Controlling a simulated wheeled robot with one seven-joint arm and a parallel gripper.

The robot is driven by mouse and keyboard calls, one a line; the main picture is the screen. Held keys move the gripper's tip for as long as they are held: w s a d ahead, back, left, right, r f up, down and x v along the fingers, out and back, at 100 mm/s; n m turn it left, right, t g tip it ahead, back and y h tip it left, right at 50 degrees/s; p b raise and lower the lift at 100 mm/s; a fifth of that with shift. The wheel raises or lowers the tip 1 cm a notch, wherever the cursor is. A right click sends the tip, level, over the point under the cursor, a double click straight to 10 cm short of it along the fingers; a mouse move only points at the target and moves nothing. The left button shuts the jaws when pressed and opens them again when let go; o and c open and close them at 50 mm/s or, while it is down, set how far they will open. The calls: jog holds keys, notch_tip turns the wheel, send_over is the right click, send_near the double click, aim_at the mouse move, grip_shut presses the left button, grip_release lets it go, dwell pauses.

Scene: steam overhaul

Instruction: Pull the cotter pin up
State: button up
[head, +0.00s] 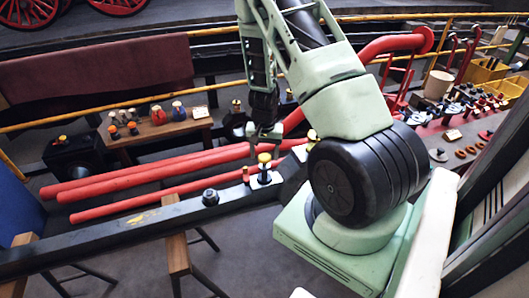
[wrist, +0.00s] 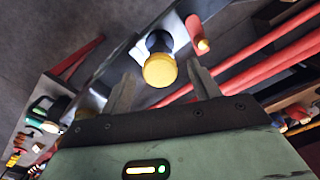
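A dark upright pin with a yellow knob (head: 264,158) stands on a long dark beam (head: 150,217) in the head view. A small red pin (head: 246,174) with a pale tip stands just left of it. I cannot tell for certain which one is the cotter pin. In the wrist view the yellow knob (wrist: 159,71) lies between my two fingers, and the red pin (wrist: 198,35) is beyond it to the upper right. My gripper (wrist: 164,78) is open, with a gap on both sides of the knob. In the head view my gripper (head: 264,134) is just above the knob.
A black nut-like piece (head: 210,197) sits on the beam to the left. Red pipes (head: 150,178) run behind the beam. A wooden bench (head: 165,132) with small jars stands farther back, and a table of parts (head: 470,128) is at right. Space above the beam's left part is clear.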

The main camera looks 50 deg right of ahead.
notch_tip(320, 180, up, 17)
jog(key=p, duration=0.1)
jog(key=shift+r, duration=0.2)
dwell(0.3)
dwell(0.4)
jog(key=a+r+n+y, duration=0.15)
jog(key=a+n, duration=0.25)
jog(key=a, duration=0.8)
jog(key=a+r+n, duration=0.3)
jog(key=a+n, duration=0.1)
jog(key=a, duration=0.9)
jog(key=s+a+r+n, duration=0.2)
jog(key=s+a+n, duration=0.3)
jog(key=s+a, duration=0.2)
jog(key=s+a+r+n, duration=0.1)
jog(key=s+a+n, duration=0.5)
jog(key=s+a, duration=0.2)
jog(key=shift+s+a+r+h, duration=0.25)
jog(key=shift+s+r+h, duration=0.15)
jog(key=shift+s, duration=0.6)
